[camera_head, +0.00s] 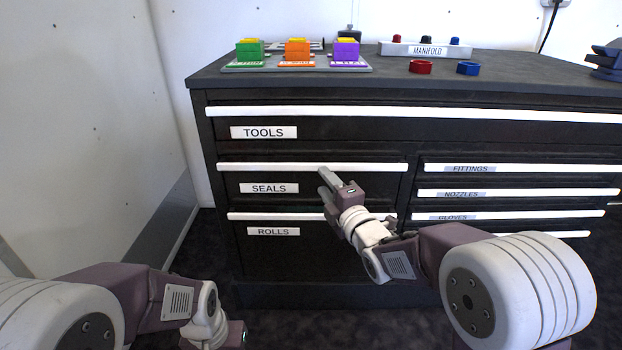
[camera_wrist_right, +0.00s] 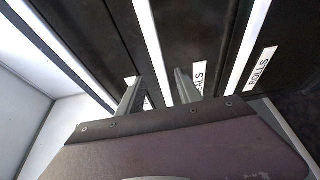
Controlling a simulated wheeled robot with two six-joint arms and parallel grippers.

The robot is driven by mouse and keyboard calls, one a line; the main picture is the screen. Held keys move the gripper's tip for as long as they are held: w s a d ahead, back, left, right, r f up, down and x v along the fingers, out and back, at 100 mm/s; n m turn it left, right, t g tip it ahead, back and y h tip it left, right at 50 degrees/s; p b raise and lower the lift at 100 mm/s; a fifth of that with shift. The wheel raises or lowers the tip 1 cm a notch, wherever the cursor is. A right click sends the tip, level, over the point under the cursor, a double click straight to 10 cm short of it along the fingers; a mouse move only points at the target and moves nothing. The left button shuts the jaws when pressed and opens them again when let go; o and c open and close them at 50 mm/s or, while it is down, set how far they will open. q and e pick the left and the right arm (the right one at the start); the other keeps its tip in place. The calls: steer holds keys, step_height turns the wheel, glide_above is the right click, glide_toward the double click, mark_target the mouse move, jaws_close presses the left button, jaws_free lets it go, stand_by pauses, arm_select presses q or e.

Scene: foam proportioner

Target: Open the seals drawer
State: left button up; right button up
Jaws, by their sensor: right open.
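The seals drawer (camera_head: 300,193) is in the left column of the black cabinet, below the tools drawer, and looks closed. Its long white handle (camera_head: 260,167) runs along its top edge; this handle (camera_wrist_right: 152,45) also shows in the right wrist view. My right gripper (camera_head: 324,184) is open at the right part of the seals drawer. In the right wrist view its two fingers (camera_wrist_right: 158,90) lie on either side of the seals handle; I cannot tell whether they touch it. My left gripper (camera_head: 233,337) is low at the bottom edge, its fingers not clear.
The tools drawer (camera_head: 360,128) is above and the rolls drawer (camera_head: 300,255) below, each with a white handle. Smaller drawers, including fittings (camera_head: 540,168), are at right. Colored blocks and a manifold rack (camera_head: 427,49) stand on the cabinet top. A white wall (camera_head: 80,120) is at left.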

mark_target(313, 168)
steer(key=b+x, duration=0.2)
steer(key=x, duration=0.7)
steer(key=shift+b, duration=0.4)
jaws_close()
stand_by(0.8)
